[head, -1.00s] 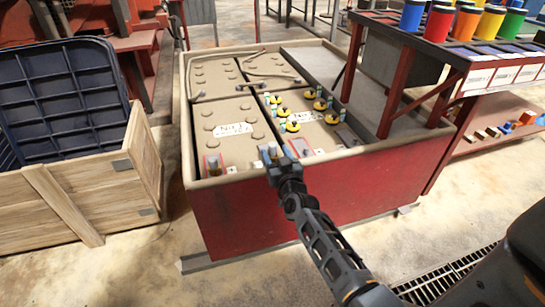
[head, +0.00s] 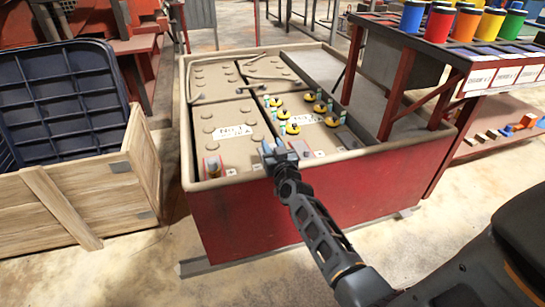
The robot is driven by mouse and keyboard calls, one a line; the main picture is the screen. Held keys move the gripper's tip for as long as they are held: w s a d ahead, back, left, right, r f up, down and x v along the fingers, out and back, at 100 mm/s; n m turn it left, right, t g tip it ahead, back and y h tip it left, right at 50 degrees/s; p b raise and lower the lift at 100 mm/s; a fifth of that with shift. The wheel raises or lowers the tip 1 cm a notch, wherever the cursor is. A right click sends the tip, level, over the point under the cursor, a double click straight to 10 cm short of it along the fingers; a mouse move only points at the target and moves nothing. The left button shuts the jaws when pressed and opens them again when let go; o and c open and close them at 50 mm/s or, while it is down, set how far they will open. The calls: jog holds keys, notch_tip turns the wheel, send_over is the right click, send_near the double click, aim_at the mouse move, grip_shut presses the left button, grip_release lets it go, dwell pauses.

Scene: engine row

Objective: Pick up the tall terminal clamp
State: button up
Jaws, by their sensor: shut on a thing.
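My gripper (head: 273,147) is at the front rim of the red battery box, over the near edge of the batteries. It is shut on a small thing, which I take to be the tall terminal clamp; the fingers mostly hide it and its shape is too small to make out. A similar upright terminal piece (head: 213,167) stands on a pinkish base at the near left battery, left of my gripper. Another pinkish terminal base (head: 298,147) shows just right of my gripper.
The red battery box (head: 290,210) holds several tan batteries (head: 235,132) with yellow caps (head: 292,128) on the right one. A wooden crate (head: 75,195) stands left. A rack with coloured cups (head: 466,22) stands right, its legs close to the box.

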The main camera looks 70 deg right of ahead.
grip_shut()
